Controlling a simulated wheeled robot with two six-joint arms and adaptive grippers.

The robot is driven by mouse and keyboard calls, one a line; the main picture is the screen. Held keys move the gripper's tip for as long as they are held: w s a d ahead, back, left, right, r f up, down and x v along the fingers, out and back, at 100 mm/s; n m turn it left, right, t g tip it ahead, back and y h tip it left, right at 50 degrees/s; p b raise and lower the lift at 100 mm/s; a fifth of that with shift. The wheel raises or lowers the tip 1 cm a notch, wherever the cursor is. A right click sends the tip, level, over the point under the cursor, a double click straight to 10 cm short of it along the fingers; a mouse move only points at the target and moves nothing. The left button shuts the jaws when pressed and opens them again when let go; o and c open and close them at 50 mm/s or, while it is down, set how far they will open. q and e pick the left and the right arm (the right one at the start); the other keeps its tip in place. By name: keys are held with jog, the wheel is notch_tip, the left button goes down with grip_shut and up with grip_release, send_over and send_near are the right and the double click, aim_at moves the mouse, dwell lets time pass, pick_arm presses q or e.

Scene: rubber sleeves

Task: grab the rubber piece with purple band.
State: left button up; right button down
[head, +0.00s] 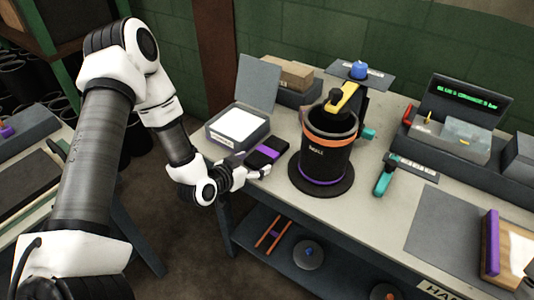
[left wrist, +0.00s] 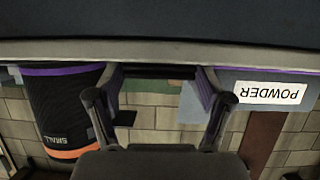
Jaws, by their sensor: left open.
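A small, flat-looking black piece with a purple band (head: 268,151) lies near the workbench's front edge, left of the black drum. My left gripper (head: 260,170) is at that edge, just in front of the piece, with its fingers apart. In the left wrist view, which is upside down, the open fingers (left wrist: 156,88) have purple inner faces. A thin dark strip spans the gap between their tips; I cannot tell whether it is the piece. Contact with the piece is unclear. My right gripper does not show.
The black drum (head: 320,165) with an orange rim stands close right of the gripper; it also shows in the left wrist view (left wrist: 62,112). An open grey powder box (head: 232,132) is to the left.

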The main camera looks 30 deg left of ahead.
pick_arm(q)
jog(key=shift+w+d, duration=0.1)
jog(key=shift+w, duration=0.1)
jog(key=c, duration=1)
jog(key=shift+o, duration=0.2)
